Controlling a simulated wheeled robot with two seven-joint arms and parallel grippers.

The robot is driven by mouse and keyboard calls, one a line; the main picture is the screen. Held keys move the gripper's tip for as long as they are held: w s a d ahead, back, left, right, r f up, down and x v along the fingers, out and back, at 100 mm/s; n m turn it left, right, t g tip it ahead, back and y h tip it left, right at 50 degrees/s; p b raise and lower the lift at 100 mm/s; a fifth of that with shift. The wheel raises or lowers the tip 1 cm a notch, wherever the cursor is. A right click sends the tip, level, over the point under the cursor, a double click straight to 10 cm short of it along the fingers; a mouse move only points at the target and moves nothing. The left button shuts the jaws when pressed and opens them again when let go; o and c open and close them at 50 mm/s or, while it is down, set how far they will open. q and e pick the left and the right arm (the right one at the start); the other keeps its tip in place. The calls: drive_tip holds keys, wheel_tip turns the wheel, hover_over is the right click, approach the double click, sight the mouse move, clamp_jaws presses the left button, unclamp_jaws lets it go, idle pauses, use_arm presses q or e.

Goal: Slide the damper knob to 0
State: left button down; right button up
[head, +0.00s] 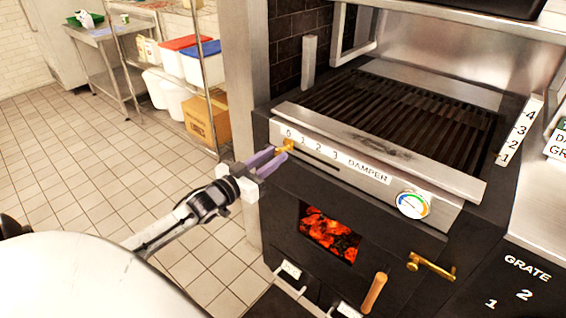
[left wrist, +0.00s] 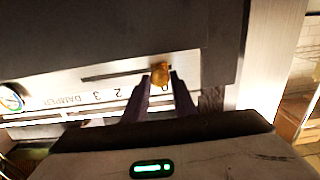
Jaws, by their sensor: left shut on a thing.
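The brass damper knob (head: 286,146) sits at the left end of its slot in the grill's front panel, by the 0 mark of the damper scale (head: 318,150). My left gripper (head: 279,152) reaches it from the left, its purple fingers shut on the knob. In the left wrist view the round knob (left wrist: 160,74) shows between the two fingertips (left wrist: 160,82), at the slot's end beside the 0, which the fingers partly cover. The empty slot (left wrist: 115,74) runs from the knob toward the 3. My right gripper is not in view.
The grill grate (head: 390,115) lies above the panel. A round gauge (head: 412,205) is at the panel's right. Below are a window of glowing coals (head: 329,233), a brass latch (head: 432,266) and a wooden handle (head: 374,293). Tiled floor is open at the left.

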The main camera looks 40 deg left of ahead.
use_arm(q)
drive_tip(key=shift+a, duration=0.45)
drive_tip(key=c, duration=1.5)
unclamp_jaws()
drive_tip(key=shift+a, duration=0.1)
drive_tip(key=shift+o, duration=0.2)
drive_tip(key=shift+s, duration=0.45)
drive_tip(key=s, duration=0.9)
drive_tip(key=shift+s, duration=0.2)
